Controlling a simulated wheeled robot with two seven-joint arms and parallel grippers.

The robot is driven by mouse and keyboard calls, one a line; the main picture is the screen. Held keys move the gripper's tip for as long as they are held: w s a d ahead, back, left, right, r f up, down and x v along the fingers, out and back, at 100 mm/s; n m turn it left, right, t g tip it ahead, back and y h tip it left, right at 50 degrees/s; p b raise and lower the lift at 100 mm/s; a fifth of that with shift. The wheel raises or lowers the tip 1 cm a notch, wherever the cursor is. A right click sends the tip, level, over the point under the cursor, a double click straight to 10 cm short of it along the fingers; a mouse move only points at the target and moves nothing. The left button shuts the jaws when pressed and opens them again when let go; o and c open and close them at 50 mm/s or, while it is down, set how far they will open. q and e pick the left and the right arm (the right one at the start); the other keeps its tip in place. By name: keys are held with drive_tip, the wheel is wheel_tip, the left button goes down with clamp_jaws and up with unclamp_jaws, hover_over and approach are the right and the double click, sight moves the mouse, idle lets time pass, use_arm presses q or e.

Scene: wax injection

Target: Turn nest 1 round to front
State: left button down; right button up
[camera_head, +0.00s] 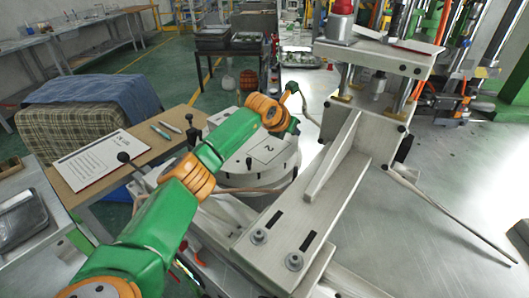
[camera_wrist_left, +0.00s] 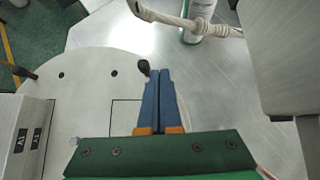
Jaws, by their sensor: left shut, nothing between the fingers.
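The round white turntable (camera_head: 230,178) stands at the centre of the head view, partly hidden by my left arm. A plate marked 2 (camera_head: 270,149) lies on its top; I see no mark 1. My left gripper (camera_wrist_left: 159,72) is shut and empty over the turntable's edge. In the left wrist view, its blue fingertips are close beside a black knob (camera_wrist_left: 144,66); I cannot tell whether they touch. My right gripper is out of view.
A grey machine frame (camera_head: 300,230) with a slanted rib stands just right of the turntable. A wooden table (camera_head: 100,183) with a paper sheet and pens is at the left. A hose and rod cross the metal surface (camera_head: 440,170) at the right.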

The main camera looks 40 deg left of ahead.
use_arm(q)
drive_tip(key=shift+w+a+n+y, duration=0.1)
drive_tip(key=shift+w+n+y, duration=0.15)
drive_tip(key=shift+n+y, duration=0.05)
idle(0.4)
drive_tip(key=shift+s, duration=0.1)
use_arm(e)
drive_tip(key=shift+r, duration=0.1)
